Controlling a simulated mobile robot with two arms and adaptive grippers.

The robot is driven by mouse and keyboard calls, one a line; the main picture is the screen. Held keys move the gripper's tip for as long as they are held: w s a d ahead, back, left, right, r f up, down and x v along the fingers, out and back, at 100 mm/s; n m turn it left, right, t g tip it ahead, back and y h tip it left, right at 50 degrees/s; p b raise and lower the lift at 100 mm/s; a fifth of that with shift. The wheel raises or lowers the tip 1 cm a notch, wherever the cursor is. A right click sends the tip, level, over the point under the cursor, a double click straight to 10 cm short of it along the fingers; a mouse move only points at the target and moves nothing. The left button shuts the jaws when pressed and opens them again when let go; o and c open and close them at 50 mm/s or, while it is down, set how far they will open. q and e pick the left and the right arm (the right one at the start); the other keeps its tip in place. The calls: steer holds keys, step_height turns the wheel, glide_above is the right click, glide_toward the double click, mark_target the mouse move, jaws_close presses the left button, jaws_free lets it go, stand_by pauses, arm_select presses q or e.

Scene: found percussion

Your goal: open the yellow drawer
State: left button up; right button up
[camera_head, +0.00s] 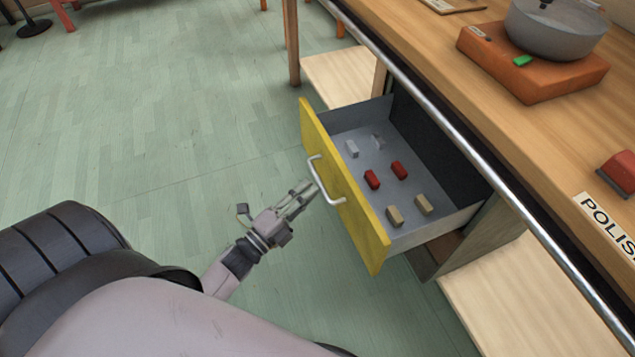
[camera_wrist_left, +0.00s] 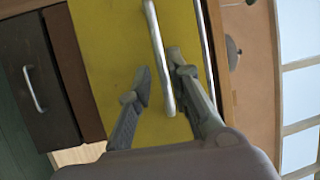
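The yellow drawer (camera_head: 343,187) stands well pulled out of the wooden bench, its inside showing. Its pale bar handle (camera_head: 323,182) is on the yellow front. Inside lie several small blocks: grey, red (camera_head: 372,179) and tan (camera_head: 395,215). My left gripper (camera_head: 306,190) is at the handle, in front of the drawer. In the left wrist view, the handle (camera_wrist_left: 158,55) runs between the two parted fingers (camera_wrist_left: 160,75), close to the right one, with a gap to the left one. Whether a finger touches it is unclear. My right gripper is not in view.
The bench top (camera_head: 500,60) lies right of the drawer, with a metal rail (camera_head: 440,105) along its edge. An orange-brown block (camera_head: 535,75) carries a grey bowl (camera_head: 556,30). A dark drawer (camera_wrist_left: 38,85) shows in the wrist view.

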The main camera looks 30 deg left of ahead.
arm_select(q)
steer(key=v, duration=0.7)
steer(key=shift+s, duration=0.35)
steer(key=s+d+f+n+g+y, duration=0.1)
steer(key=s+f+n+g+y, duration=0.15)
steer(key=f+n+g, duration=0.65)
steer(key=s+d+f+n+g+y, duration=0.1)
steer(key=s+f+n+g+y, duration=0.3)
steer(key=f, duration=1.2)
steer(key=s+d+f+n+g+h, duration=0.2)
steer(key=s+d+f+n+g, duration=0.3)
steer(key=s+f, duration=0.4)
steer(key=s+a+r+p, duration=0.1)
steer(key=s+r+p, duration=0.1)
steer(key=s+p, duration=0.4)
steer(key=s+a+r+p, duration=0.1)
steer(key=s+r+p, duration=0.2)
steer(key=s+p, duration=0.4)
steer(key=shift+s+a+r+y+p, duration=0.3)
steer(key=shift+a+y+p, duration=0.1)
steer(key=shift+p, duration=0.25)
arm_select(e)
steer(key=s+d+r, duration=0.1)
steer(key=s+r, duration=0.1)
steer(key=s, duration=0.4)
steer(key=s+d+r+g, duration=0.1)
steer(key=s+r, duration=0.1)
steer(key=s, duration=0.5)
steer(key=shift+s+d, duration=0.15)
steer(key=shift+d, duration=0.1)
